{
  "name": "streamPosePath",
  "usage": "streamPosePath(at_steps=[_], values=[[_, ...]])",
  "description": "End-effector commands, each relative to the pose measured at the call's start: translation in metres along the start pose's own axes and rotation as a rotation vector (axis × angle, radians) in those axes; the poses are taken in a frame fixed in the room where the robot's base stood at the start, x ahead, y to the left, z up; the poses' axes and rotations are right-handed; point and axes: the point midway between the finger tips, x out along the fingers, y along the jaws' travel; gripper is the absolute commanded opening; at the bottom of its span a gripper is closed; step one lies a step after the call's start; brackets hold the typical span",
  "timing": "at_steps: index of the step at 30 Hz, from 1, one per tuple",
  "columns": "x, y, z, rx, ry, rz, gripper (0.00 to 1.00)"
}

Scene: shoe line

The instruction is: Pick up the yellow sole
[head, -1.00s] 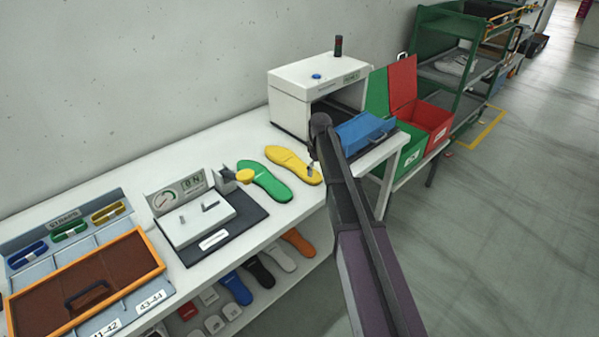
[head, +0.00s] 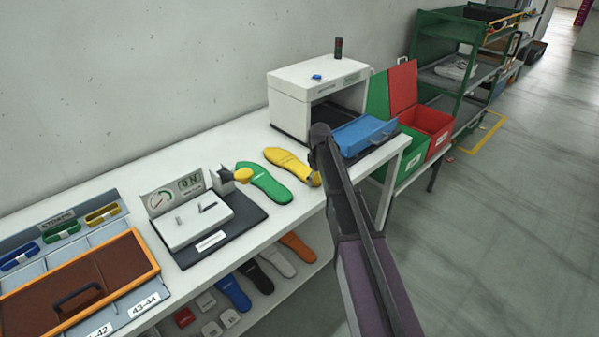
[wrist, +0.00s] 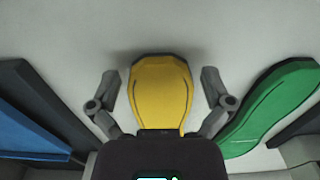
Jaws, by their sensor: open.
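The yellow sole (head: 288,162) lies flat on the white bench, to the right of the green sole (head: 264,183). In the wrist view the yellow sole (wrist: 160,92) sits between the two fingers of my gripper (wrist: 160,88). The fingers are apart, one on each side of it, with a gap to each edge. The near end of the yellow sole is hidden behind the gripper body. In the head view my arm covers most of the gripper at the sole's right end. The green sole (wrist: 270,105) also shows at the right of the wrist view.
A white machine (head: 318,95) with a blue tray (head: 364,134) stands to the right. More soles lie on the lower shelf. Green and red bins (head: 432,122) stand beyond the bench.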

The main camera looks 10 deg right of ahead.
Motion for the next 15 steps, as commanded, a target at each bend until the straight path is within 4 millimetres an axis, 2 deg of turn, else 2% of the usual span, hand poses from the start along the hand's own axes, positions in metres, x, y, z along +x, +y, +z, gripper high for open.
streamPosePath(at_steps=[6, 12, 14, 15], values=[[0.0000, -0.0001, -0.0001, 0.000, 0.000, 0.000, 1.00], [0.0000, -0.0002, -0.0002, 0.000, 0.000, 0.000, 0.41], [0.0001, -0.0003, -0.0002, 0.000, 0.000, 0.000, 0.23], [0.0001, -0.0002, -0.0003, -0.001, 0.000, 0.000, 0.20]])
